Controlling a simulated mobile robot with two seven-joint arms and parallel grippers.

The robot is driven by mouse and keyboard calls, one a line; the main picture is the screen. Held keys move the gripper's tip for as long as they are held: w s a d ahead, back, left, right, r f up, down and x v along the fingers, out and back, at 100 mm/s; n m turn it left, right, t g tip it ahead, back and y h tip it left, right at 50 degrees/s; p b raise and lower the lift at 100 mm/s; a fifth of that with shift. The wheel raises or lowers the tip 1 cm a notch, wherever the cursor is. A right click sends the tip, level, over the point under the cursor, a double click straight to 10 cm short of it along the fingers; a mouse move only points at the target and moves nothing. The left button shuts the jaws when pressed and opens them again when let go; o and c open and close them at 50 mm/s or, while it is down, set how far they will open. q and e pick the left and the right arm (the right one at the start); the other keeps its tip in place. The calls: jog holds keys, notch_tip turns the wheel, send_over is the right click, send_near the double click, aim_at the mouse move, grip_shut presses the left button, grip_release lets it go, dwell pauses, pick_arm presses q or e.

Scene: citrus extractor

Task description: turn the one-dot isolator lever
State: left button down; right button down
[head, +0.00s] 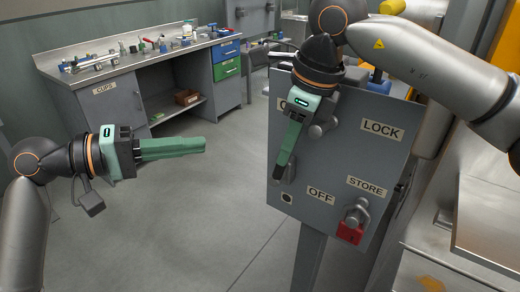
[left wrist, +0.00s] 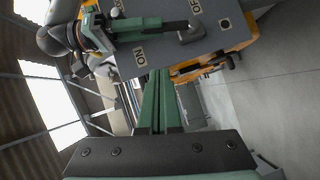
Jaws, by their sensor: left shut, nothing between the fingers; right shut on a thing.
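The isolator panel (head: 335,165) is a grey box on a post, with OFF, LOCK and STORE labels; a label at its upper left is mostly hidden. A small white plate with one dot (head: 287,198) sits at its lower left. My right gripper (head: 281,170) points down along the panel's left side, shut on the grey lever, partly hidden by the fingers. The lever (left wrist: 192,33) also shows in the left wrist view, at the right fingertips, between the ON and OFF labels. My left gripper (head: 204,145) is shut and empty, left of the panel and apart from it.
A red padlock (head: 350,233) hangs under STORE. A workbench (head: 130,62) with tools stands at the back left. A metal surface (head: 490,215) lies close on the right. The floor (head: 210,215) between bench and panel is clear.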

pick_arm(q)
jog(key=s+d+x, duration=0.1)
jog(key=s+x, duration=0.1)
jog(key=x, duration=0.9)
jog(key=shift+d+f, duration=0.3)
jog(key=shift+f, duration=0.05)
jog(key=shift+s, duration=0.15)
